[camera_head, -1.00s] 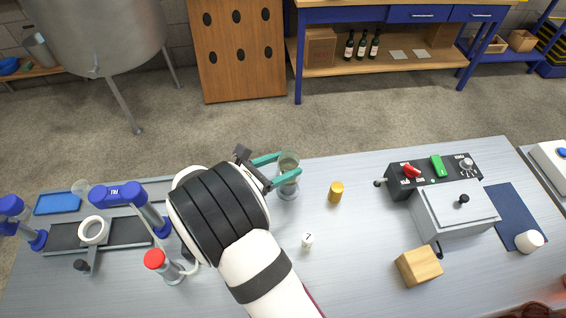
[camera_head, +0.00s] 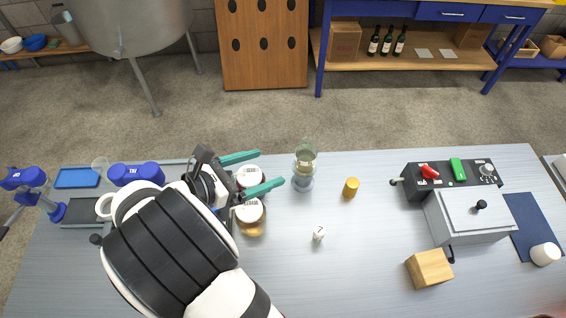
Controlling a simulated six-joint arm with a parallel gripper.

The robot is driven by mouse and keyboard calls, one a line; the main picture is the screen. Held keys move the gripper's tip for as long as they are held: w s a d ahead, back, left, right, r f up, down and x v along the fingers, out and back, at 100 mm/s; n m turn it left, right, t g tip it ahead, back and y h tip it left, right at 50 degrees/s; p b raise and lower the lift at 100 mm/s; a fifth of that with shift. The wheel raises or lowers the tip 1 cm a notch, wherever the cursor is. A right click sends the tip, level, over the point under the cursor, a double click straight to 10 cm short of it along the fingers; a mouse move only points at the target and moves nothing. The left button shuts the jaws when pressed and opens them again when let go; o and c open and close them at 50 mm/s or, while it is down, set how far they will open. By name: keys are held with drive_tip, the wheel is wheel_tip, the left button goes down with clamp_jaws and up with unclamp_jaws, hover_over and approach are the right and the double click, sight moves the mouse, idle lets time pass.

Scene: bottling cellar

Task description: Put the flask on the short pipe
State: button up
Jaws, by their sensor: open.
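The flask (camera_head: 306,160), clear glass with a pale content, stands upright near the table's back edge, right of centre. Below it is a grey, see-through-looking round piece (camera_head: 302,184), which looks like the short pipe; the flask appears to rest on top of it, though the exact contact is too small to tell. My gripper (camera_head: 270,168), with teal fingers, is open and empty. Its fingertips point right towards the flask, with a small gap between them and the glass.
Two jars with white lids (camera_head: 249,211) are close by my fingers. A grey machine (camera_head: 468,213) and wooden block (camera_head: 429,268) are further right. The table front centre is clear.

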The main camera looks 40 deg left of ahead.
drive_tip(key=w+d+r+m+g+h, duration=0.2)
drive_tip(key=d+m+g, duration=0.15)
drive_tip(key=d, duration=0.35)
drive_tip(key=w+d+r+m+g+h, duration=0.1)
drive_tip(key=w+d+m+g, duration=0.1)
drive_tip(key=d+m, duration=0.4)
drive_tip(key=w+d+r+m+g+h, duration=0.2)
drive_tip(key=w+d+m, duration=0.15)
drive_tip(key=d, duration=0.45)
drive_tip(key=s+d+r+m+g+y, duration=0.1)
drive_tip(key=s+d+m+g, duration=0.4)
drive_tip(key=d+m, duration=0.4)
drive_tip(key=s+d+m+y, duration=0.5)
drive_tip(key=s+m+y, duration=0.3)
drive_tip(key=m, duration=0.9)
drive_tip(key=s+g, duration=0.1)
drive_tip(key=s, duration=0.1)
drive_tip(key=shift+s+r, duration=0.25)
drive_tip(key=shift+s, duration=0.05)
